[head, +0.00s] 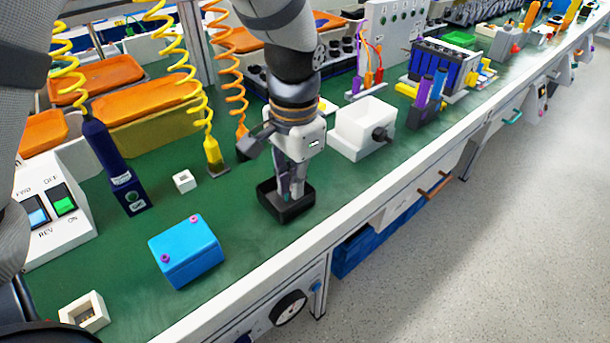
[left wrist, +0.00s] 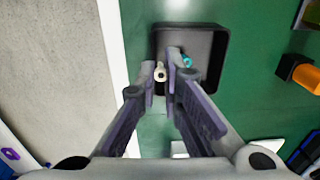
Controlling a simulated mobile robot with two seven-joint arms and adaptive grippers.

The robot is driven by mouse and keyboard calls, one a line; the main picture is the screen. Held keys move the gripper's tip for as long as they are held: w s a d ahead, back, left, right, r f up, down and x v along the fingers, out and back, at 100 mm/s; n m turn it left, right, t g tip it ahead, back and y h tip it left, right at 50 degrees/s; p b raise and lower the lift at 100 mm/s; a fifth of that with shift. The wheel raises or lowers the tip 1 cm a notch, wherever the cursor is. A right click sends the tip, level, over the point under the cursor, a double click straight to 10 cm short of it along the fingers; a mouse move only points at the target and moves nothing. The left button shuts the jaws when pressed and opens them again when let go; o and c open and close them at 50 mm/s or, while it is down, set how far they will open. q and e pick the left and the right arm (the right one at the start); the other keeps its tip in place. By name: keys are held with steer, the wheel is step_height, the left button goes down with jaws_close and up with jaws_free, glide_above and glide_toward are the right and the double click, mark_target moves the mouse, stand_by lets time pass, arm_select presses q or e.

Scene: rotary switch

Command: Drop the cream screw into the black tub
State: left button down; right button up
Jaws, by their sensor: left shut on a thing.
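The black tub (head: 272,210) stands on the green bench top near its front edge. It also shows in the left wrist view (left wrist: 224,52). My left gripper (head: 291,192) points down into the tub's opening in the head view. In the left wrist view its fingertips (left wrist: 161,66) are closed on the cream screw (left wrist: 160,74), whose pale round end shows between them. The screw is over the tub, near its wall. A small teal piece (left wrist: 187,61) shows behind the right finger, within the tub's outline. The screw is hidden in the head view. My right gripper is not in view.
A white box with a dark knob (head: 362,128) stands right of the tub. A blue box with purple screws (head: 187,252) sits to the left. A small white block (head: 184,181) and a yellow-tipped tool (head: 214,158) stand behind. Green bench around the tub is clear.

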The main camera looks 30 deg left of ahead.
mark_target(294, 215)
arm_select(q)
steer(key=shift+w+f, duration=0.1)
steer(key=shift+f, duration=0.25)
steer(key=f, duration=0.2)
steer(key=w+f, duration=0.1)
steer(key=shift+f+b, duration=0.4)
steer(key=shift+s+f, duration=0.1)
steer(key=shift+s, duration=0.35)
steer(key=shift+s+d, duration=0.1)
steer(key=shift+s, duration=0.3)
steer(key=c, duration=1.7)
jaws_free()
steer(key=shift+w+f, duration=0.1)
steer(key=shift+w, duration=0.55)
steer(key=shift+s+r, duration=0.15)
steer(key=shift+r, duration=0.4)
step_height(294, 215, up, 12)
steer(key=shift+d+f+p, duration=0.1)
steer(key=shift+d+p, duration=0.05)
steer(key=shift+p, duration=0.25)
